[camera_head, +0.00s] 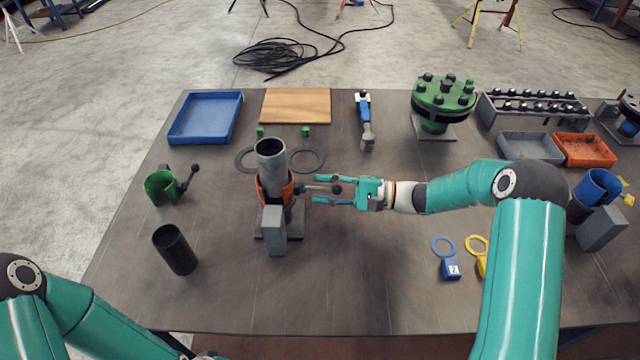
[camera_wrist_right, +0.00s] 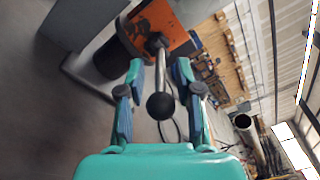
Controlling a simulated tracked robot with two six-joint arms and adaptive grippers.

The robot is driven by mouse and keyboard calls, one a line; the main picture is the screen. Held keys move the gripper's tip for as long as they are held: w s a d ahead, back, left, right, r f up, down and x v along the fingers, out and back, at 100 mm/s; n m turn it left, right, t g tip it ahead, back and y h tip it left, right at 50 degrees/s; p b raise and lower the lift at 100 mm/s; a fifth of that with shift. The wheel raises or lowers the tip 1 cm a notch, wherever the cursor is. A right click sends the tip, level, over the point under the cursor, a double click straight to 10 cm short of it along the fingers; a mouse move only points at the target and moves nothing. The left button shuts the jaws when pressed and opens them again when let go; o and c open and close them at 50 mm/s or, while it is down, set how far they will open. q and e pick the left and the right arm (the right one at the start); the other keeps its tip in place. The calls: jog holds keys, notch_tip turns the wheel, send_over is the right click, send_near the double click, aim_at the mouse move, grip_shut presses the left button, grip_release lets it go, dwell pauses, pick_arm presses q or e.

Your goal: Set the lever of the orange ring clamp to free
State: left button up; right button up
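My right gripper (camera_head: 318,190) comes in from the right, open, with one finger on each side of the lever. In the right wrist view, the orange clamp (camera_wrist_right: 168,30) is beyond the fingertips, and the black knob (camera_wrist_right: 160,106) lies between the parted fingers of the right gripper (camera_wrist_right: 158,75), with gaps on both sides. My left gripper is out of view.
The grey block (camera_head: 273,232) stands close in front of the clamp. A green clamp (camera_head: 161,187) and a black tube (camera_head: 175,249) stand to the left. Flat dark rings (camera_head: 307,160) lie behind the pipe. The table (camera_head: 370,285) is clear in front of the right gripper.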

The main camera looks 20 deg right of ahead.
jog(key=shift+w+a, duration=0.2)
jog(key=shift+a, duration=0.2)
grip_shut()
